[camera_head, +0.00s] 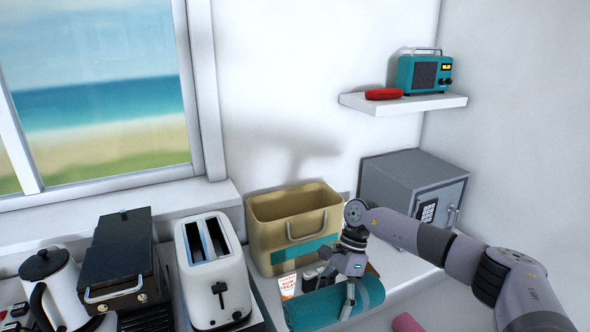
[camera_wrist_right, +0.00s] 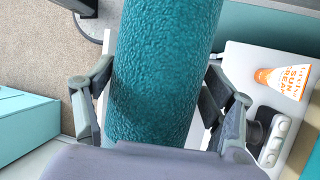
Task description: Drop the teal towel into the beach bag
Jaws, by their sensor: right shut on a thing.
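The teal towel (camera_head: 308,310) is rolled up and lies at the front of the counter, in front of the beach bag. My right gripper (camera_head: 348,296) is over the towel with its fingers around it, shut on it. In the right wrist view the towel (camera_wrist_right: 165,70) stands between the two fingers of the right gripper (camera_wrist_right: 158,110). The tan beach bag (camera_head: 268,213) with a teal band and a handle stands upright and open at the top, behind the towel. My left gripper is not in view.
A sun cream tube (camera_head: 288,284) and a small grey item (camera_head: 318,277) lie between bag and towel. A white toaster (camera_head: 213,270) stands left of the bag, a grey safe (camera_head: 405,180) right. A pink roll (camera_head: 405,322) lies at the front. A shelf (camera_head: 440,102) holds a radio (camera_head: 425,74).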

